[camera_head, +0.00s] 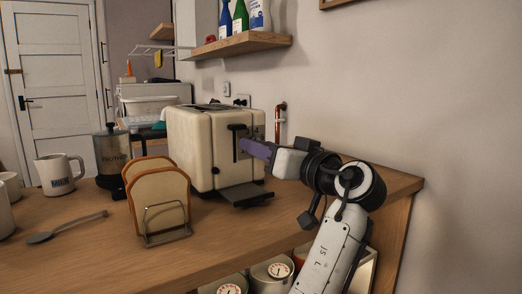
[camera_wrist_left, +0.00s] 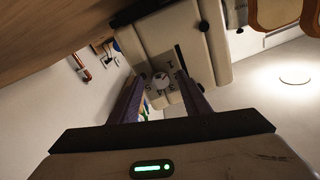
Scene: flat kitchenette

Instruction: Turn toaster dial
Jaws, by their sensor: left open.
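The cream toaster (camera_head: 200,145) stands on the wooden counter, with a dark lever and dark tray on its near end. My left gripper (camera_head: 243,147), with purple fingers, is at that end, right of the lever. In the left wrist view the toaster (camera_wrist_left: 214,45) appears upside down. Its round pale dial (camera_wrist_left: 162,80), with markings around it, lies between the two fingertips of my left gripper (camera_wrist_left: 160,78). The fingers are apart with a gap on each side of the dial; contact cannot be told. The dial is hidden in the head view. My right gripper is not in view.
A bread rack (camera_head: 166,232) with bread slices stands left of the toaster on the counter (camera_head: 100,262). A spoon (camera_head: 68,228), a mug (camera_head: 60,174) and a dark French press (camera_head: 110,160) are further left. A copper pipe (camera_head: 279,122) runs along the wall behind. Canisters (camera_head: 272,272) sit below.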

